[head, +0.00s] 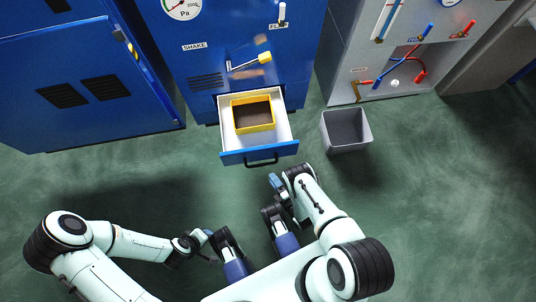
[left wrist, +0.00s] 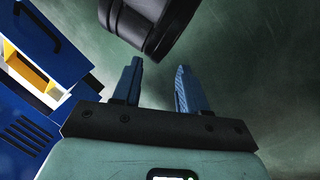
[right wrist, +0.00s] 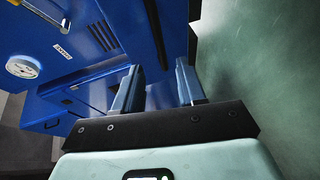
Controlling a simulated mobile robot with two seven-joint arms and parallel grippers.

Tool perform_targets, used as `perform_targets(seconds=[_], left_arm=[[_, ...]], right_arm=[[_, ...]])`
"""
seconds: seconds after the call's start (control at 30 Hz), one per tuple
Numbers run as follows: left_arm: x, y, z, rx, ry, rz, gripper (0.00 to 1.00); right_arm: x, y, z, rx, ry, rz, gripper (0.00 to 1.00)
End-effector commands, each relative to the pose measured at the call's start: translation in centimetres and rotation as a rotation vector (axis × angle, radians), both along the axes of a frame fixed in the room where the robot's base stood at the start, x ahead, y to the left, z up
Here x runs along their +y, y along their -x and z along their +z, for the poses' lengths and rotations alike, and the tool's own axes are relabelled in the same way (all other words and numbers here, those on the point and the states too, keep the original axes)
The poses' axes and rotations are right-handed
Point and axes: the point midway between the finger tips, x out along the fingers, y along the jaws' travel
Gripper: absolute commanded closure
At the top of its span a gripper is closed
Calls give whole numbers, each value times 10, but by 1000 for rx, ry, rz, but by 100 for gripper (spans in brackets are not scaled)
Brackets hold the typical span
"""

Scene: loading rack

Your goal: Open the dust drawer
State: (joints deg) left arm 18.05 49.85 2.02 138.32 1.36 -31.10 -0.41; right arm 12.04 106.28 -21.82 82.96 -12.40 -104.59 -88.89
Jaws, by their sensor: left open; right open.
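The dust drawer (head: 268,153) stands pulled out of the blue cabinet, with a white inside, a blue front and a dark bar handle (head: 262,161). A yellow-rimmed tray (head: 254,99) with a brown inside sits in it. My right gripper (head: 274,182) is open and empty, in front of the handle and apart from it. Its open fingers also show in the right wrist view (right wrist: 158,88). My left gripper (head: 207,234) is lower left, away from the drawer. The left wrist view shows its open, empty fingers (left wrist: 155,88), with part of the drawer (left wrist: 60,65) at the left.
A grey bin (head: 346,130) stands on the floor right of the drawer. A yellow-ended lever (head: 264,58) sticks out above the drawer. A blue cabinet door (head: 90,85) is at the left, and a grey unit with pipes (head: 395,55) is at the right. Green floor in front is clear.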

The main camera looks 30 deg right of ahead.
Motion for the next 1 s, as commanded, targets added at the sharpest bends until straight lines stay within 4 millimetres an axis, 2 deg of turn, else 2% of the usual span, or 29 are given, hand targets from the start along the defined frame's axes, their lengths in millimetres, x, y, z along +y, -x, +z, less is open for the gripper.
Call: perform_targets(seconds=[0.1, 0.3, 0.87, 1.0], left_arm=[[-4, 8, 6, 20, 9, -8, 57], [-6, 13, 9, 35, 17, -14, 57], [-6, 13, 9, 34, 16, -14, 57], [-6, 13, 9, 34, 16, -14, 57]], right_arm=[[-3, 19, 4, 2, 0, -1, 60], [-4, 32, 6, 0, 0, -1, 60], [-4, 32, 6, 0, -1, -1, 60], [-15, 24, 6, 67, -64, -55, 60]])
